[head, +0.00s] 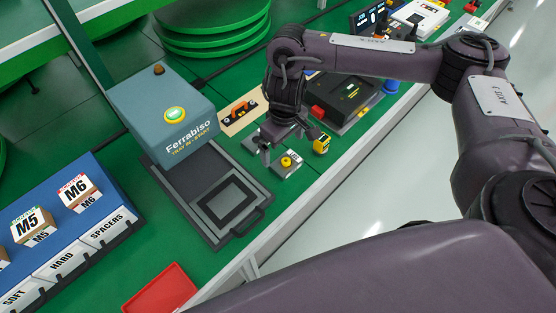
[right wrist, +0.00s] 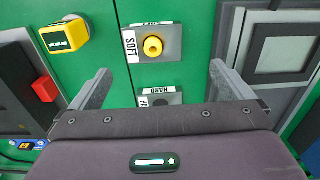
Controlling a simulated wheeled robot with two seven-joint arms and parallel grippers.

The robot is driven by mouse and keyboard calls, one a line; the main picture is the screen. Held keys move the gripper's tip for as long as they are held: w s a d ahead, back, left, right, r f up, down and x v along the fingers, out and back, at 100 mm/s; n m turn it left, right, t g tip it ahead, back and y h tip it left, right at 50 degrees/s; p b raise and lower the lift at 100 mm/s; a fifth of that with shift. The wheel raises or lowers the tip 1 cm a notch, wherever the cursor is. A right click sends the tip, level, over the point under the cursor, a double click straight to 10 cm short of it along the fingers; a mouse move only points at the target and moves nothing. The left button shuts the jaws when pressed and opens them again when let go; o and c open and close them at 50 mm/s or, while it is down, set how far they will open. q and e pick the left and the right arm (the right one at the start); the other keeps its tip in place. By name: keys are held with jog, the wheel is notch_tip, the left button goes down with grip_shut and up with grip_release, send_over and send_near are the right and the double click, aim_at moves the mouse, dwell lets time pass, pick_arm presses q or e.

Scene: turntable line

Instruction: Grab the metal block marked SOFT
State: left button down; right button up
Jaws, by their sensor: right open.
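The metal block marked SOFT (right wrist: 133,47) is a grey plate with a round yellow knob, lying on the green table. It lies ahead of my right gripper (right wrist: 161,72) in the right wrist view, roughly centred between the finger lines. That gripper is open and empty, with no finger touching the block. In the head view the yellow-knobbed block (head: 291,172) is just below my right gripper (head: 290,143). A second grey block, marked HARD (right wrist: 172,97), lies between the fingers in the wrist picture, partly hidden by the gripper body. My left gripper is out of view.
A yellow gadget (head: 321,145) lies close to the right of the blocks. The Ferrabiso press (head: 160,115) with its dark tray (head: 247,224) stands to the left. A red tray (head: 160,287) sits near the front edge.

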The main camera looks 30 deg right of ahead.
aim_at(286, 160)
jog(key=shift+d+f, duration=0.15)
jog(key=shift+d, duration=0.15)
jog(key=f+b, duration=0.1)
jog(key=f, duration=0.1)
jog(key=f+b, duration=0.1)
jog(key=f, duration=0.1)
jog(key=f+b, duration=0.1)
jog(key=f, duration=0.2)
jog(key=shift+s+d+f, duration=0.1)
jog(key=shift+s+d, duration=0.05)
jog(key=shift+d, duration=0.1)
jog(key=c, duration=1.1)
